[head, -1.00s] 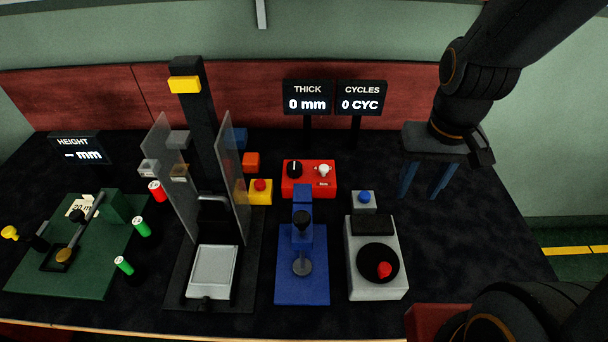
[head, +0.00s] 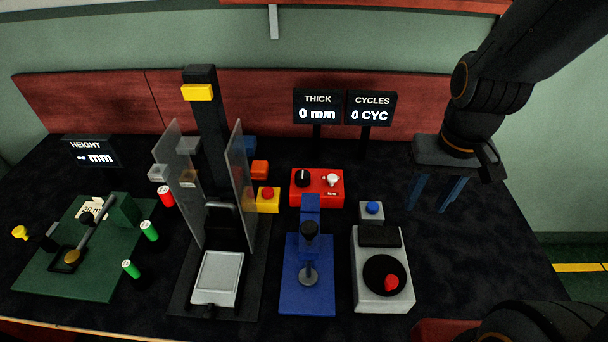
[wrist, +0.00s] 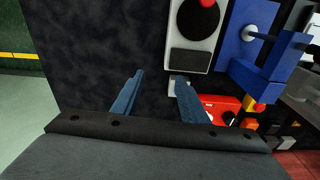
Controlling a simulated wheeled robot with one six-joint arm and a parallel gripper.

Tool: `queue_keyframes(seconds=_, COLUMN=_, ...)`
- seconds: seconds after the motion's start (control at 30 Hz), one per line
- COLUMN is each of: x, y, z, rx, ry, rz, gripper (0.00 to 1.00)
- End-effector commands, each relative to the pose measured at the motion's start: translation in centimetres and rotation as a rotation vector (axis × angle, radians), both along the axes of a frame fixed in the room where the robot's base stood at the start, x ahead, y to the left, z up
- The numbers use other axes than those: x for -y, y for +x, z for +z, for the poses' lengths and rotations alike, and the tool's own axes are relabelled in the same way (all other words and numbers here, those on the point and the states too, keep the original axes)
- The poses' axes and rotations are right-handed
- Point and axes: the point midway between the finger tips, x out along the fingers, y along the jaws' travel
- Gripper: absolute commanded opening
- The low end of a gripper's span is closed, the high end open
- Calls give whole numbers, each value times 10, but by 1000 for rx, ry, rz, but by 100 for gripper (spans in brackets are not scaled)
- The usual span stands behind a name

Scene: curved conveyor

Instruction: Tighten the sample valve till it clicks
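A red box (head: 318,201) stands toward the back middle of the bench in the head view. On its top are a black dial (head: 302,178) with a white mark and a small white knob (head: 333,180) like a tap. No label readable here names the sample valve. My gripper (head: 427,210) hangs to the right of the red box, fingers pointing down, clear of it. Its two blue fingers are apart with nothing between them. In the wrist view the open fingers (wrist: 160,76) show over bare dark bench, and the red box (wrist: 222,107) is partly hidden by the right finger.
A blue button box (head: 371,212) and a white unit (head: 367,296) with a red-knobbed black disc stand between red box and gripper or nearer. A blue press (head: 294,300), a clear-shielded stand (head: 202,130) and a green fixture (head: 45,278) fill the left. Displays (head: 317,105) stand behind.

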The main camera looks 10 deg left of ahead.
Motion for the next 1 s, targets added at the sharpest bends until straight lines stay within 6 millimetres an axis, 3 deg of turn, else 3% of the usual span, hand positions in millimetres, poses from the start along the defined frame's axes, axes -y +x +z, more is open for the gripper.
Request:
queue_keyframes(seconds=0.2, x=0, y=0, z=0, rx=0, ry=0, rz=0, gripper=40)
queue_keyframes(seconds=0.3, x=-1, y=2, z=0, rx=0, ry=-1, rz=8, gripper=50)
queue_keyframes(seconds=0.47, x=-22, y=30, z=1, rx=-10, ry=-8, rz=157, gripper=50)
queue_keyframes(seconds=0.57, x=-55, y=66, z=-1, rx=-22, ry=-17, rz=363, gripper=50)
queue_keyframes(seconds=0.73, x=-134, y=124, z=-11, rx=-43, ry=-35, rz=781, gripper=50)
queue_keyframes(seconds=0.9, x=-211, y=156, z=-27, rx=-60, ry=-47, rz=1129, gripper=50)
queue_keyframes(seconds=1.0, x=-241, y=165, z=-34, rx=-65, ry=-52, rz=1263, gripper=50)
